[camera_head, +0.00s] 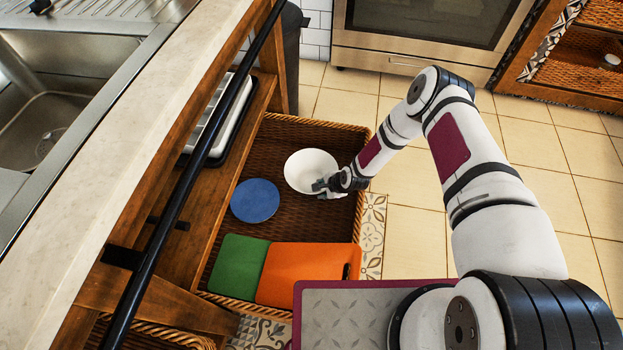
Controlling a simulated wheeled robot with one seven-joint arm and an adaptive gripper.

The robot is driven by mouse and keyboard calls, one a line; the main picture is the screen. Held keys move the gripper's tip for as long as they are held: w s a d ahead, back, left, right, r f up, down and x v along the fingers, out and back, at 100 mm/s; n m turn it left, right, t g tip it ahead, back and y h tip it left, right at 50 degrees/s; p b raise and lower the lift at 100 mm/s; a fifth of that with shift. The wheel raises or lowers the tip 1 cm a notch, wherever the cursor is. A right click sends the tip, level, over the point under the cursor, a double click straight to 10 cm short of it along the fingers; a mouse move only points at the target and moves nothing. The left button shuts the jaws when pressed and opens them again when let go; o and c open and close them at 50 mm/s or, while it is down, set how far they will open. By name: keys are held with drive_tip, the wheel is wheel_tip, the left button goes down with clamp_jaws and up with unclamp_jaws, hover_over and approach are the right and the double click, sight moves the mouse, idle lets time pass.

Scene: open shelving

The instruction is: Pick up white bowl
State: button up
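The white bowl (309,168) sits in the upper part of a brown wicker basket (275,128) on the floor under the counter. My gripper (325,187) is at the bowl's lower right rim, with its fingers overlapping the rim in this view. The fingers are small here, and I cannot tell whether they are closed on the rim. The bowl looks upright and its inside looks empty.
A blue plate (255,201), a green board (238,265) and an orange board (301,272) lie in the same basket. A wooden shelf and a dark rail (192,177) run along the left. Tiled floor (413,232) is open on the right.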

drive_tip(key=b+x, duration=0.2)
drive_tip(key=x, duration=0.3)
drive_tip(key=shift+s+a, duration=0.1)
drive_tip(key=shift+a, duration=0.15)
clamp_jaws()
